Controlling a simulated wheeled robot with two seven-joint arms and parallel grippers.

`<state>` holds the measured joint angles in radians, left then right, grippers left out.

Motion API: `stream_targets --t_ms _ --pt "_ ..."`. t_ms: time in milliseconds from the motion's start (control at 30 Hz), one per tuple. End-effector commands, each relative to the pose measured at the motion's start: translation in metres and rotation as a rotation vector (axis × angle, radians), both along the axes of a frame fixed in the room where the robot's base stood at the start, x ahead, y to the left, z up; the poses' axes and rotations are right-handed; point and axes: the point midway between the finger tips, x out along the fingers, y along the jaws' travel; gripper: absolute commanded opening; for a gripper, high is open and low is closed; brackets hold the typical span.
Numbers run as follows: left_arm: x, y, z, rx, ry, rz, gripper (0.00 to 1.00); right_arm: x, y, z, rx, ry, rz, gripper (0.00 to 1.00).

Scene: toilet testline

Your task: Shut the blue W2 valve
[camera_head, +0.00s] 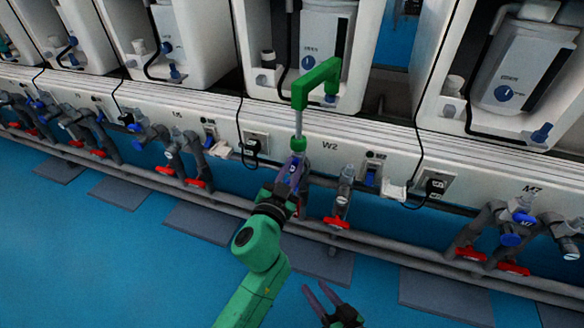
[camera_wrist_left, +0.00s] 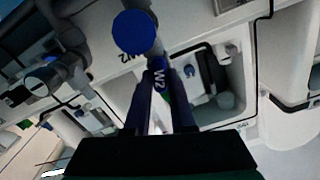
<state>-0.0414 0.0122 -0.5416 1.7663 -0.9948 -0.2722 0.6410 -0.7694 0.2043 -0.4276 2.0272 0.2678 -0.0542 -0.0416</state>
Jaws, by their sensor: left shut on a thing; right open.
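The blue W2 valve handle (camera_wrist_left: 160,78) shows its label between the dark fingers of my left gripper (camera_wrist_left: 160,95) in the left wrist view. A round blue knob (camera_wrist_left: 135,32) sits above it, on the same grey pipework. In the head view, my left gripper (camera_head: 293,170) is at the pipes below the W2 sign (camera_head: 329,145), shut on the handle, which its fingers mostly hide. Whether the handle lies along or across its pipe cannot be told. My right gripper (camera_head: 325,298) is open and empty near the bottom edge, apart from the pipes.
A red-handled valve (camera_head: 336,222) is close on the right. Grey pipes (camera_head: 400,252) run low along the white bench.

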Motion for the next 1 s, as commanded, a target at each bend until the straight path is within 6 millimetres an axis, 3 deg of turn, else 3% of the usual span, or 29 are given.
stream_targets --t_ms 1000 --pt "-0.0012 -0.0029 -0.0036 0.912 -0.294 -0.001 0.00 0.0000 -0.0004 0.0069 -0.009 0.010 0.007 0.50"
